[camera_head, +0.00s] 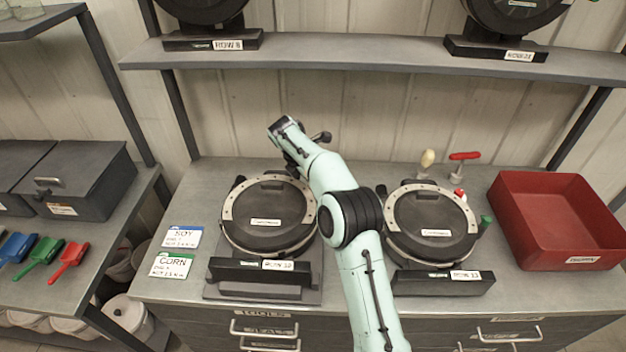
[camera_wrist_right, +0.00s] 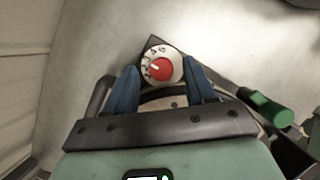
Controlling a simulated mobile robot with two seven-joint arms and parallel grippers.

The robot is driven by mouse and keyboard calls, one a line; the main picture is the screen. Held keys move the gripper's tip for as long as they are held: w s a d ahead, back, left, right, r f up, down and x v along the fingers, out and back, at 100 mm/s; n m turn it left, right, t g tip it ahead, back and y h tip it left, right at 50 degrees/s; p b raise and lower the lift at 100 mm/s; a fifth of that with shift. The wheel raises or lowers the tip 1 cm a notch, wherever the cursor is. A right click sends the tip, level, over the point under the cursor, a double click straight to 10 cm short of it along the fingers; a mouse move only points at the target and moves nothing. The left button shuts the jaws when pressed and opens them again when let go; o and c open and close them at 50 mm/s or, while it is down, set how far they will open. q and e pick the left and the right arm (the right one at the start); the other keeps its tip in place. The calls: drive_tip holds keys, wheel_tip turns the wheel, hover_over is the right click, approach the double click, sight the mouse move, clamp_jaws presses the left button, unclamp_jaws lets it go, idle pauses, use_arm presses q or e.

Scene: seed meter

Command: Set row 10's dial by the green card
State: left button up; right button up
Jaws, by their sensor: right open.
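The left seed meter (camera_head: 268,216) sits on the bench, and its front label (camera_head: 278,265) seems to read ROW 10. Its dial is hidden behind my right arm in the head view. In the right wrist view, a dial (camera_wrist_right: 162,68) with a red knob, a white pointer line and a white numbered ring shows between the blue fingers. My right gripper (camera_wrist_right: 160,70) is open around this dial, one finger on each side; contact cannot be told. The green-banded CORN card (camera_head: 172,265) lies left of the meter; its small print is too small to read. My left gripper is not in view.
A second meter (camera_head: 432,222) stands to the right, with its own red knob and a green handle. A blue-banded SOY card (camera_head: 183,237) lies behind the CORN card. A red bin (camera_head: 560,215) is at the right. A shelf (camera_head: 380,60) spans above the bench.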

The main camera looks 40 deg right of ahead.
drive_tip(key=shift+s+d+f, duration=0.15)
drive_tip(key=shift+d+f, duration=0.1)
drive_tip(key=shift+f, duration=0.35)
clamp_jaws()
drive_tip(key=shift+m+g, duration=0.4)
drive_tip(key=shift+m, duration=0.5)
drive_tip(key=shift+w+m, duration=0.25)
drive_tip(key=shift+m, duration=0.35)
drive_tip(key=shift+s, duration=0.1)
unclamp_jaws()
